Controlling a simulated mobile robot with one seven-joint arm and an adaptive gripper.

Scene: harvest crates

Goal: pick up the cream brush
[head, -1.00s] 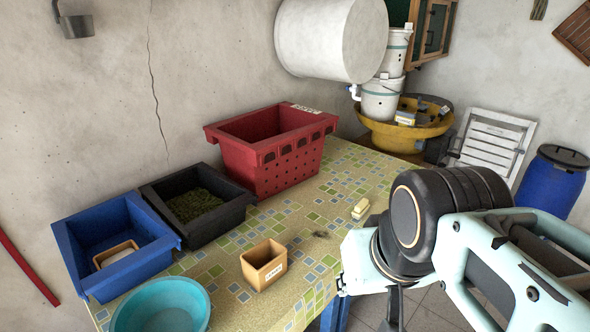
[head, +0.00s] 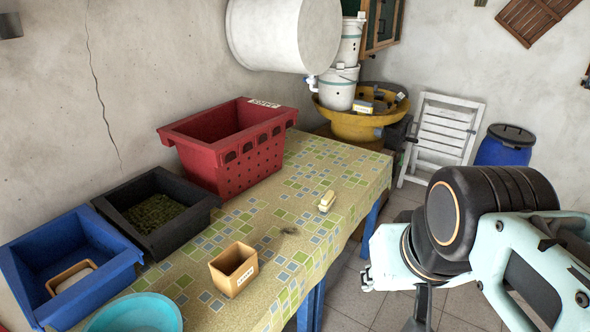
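The cream brush (head: 326,201) lies on the patterned tabletop near its right edge, right of the red crate, with clear cloth around it. It is small, with a pale body and a yellowish side. My arm shows at the right, off the table's right side and apart from the brush. The end of my arm (head: 372,274) is partly hidden behind its own black joint. My gripper's fingers cannot be made out clearly, and nothing is seen held there.
On the table (head: 297,170) stand a red crate (head: 236,165), a black crate (head: 191,222) with green contents, a blue crate (head: 103,271), a tan box (head: 232,271) and a turquoise bowl (head: 134,316). A dark smudge (head: 288,230) lies near the brush. Floor right of the table is open.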

